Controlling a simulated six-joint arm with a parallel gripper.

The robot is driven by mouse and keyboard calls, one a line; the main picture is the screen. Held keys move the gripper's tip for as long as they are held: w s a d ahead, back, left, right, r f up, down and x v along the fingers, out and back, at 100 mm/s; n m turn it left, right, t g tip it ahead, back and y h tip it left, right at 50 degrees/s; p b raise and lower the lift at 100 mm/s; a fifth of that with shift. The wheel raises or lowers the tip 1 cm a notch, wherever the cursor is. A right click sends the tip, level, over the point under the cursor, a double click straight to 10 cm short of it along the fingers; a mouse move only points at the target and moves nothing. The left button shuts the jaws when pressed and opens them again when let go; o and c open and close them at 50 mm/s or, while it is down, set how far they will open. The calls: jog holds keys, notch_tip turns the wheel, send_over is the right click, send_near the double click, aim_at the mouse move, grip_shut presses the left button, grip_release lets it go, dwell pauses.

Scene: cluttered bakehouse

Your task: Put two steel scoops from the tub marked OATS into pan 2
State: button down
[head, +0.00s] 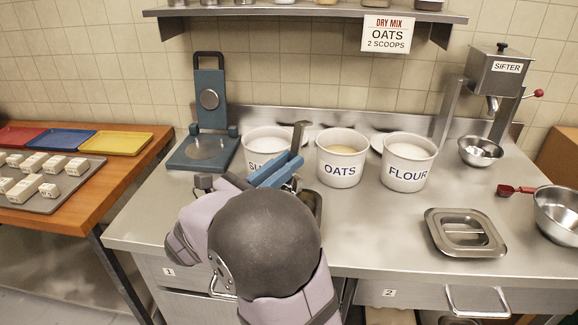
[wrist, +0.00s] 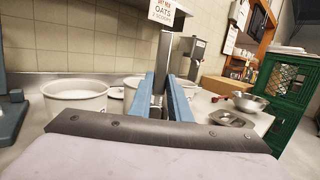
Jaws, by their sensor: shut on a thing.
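My gripper (head: 278,170) is shut on the steel scoop (head: 299,137), whose handle stands upright from between the blue fingers. In the wrist view the grey handle (wrist: 166,62) rises between the fingertips (wrist: 165,92). The scoop's bowl and any load in it are hidden. The white tub marked OATS (head: 342,171) stands just right of the gripper, with pale contents. A steel pan (head: 316,207) shows partly behind my arm; its inside is mostly hidden. A rectangular steel pan or lid with a handle (head: 465,233) lies to the right. A label 2 (head: 389,293) is on the counter's front.
The tub marked FLOUR (head: 408,175) is right of OATS; a sugar tub (head: 262,140) is partly behind the gripper. A blue scale (head: 208,120) stands left. A sifter (head: 497,75), bowls (head: 558,212) and a red-handled scoop (head: 514,190) are right. The counter's front left is clear.

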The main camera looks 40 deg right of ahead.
jog(key=shift+w+f+y, duration=0.3)
jog(key=shift+d+r, duration=0.1)
jog(key=shift+d+r+y+p, duration=0.25)
jog(key=shift+y+p, duration=0.15)
jog(key=shift+p, duration=0.55)
jog(key=y+p, duration=0.1)
jog(key=d+p, duration=0.1)
jog(key=p, duration=0.1)
jog(key=shift+w+d+r+g+y+p, duration=0.15)
jog(key=shift+d+r+g+y+p, duration=0.15)
jog(key=shift+y, duration=0.1)
jog(key=d+f+y+p, duration=0.1)
jog(key=d+y+p, duration=0.1)
jog(key=p, duration=0.7)
jog(key=d+f+g+y+p, duration=0.1)
jog(key=d+f+y+p, duration=0.1)
jog(key=y+p, duration=0.3)
jog(key=w+d+f+y+p, duration=0.1)
jog(key=d+y+p, duration=0.1)
jog(key=p, duration=1.2)
jog(key=shift+d+f+g+y, duration=0.15)
jog(key=shift+f+g+y, duration=0.25)
jog(key=shift+y, duration=0.5)
jog(key=shift+w+d+f+y+p, duration=0.1)
jog(key=shift+d+f+y+p, duration=0.15)
jog(key=shift+f+y+p, duration=0.45)
jog(key=shift+r, duration=1.9)
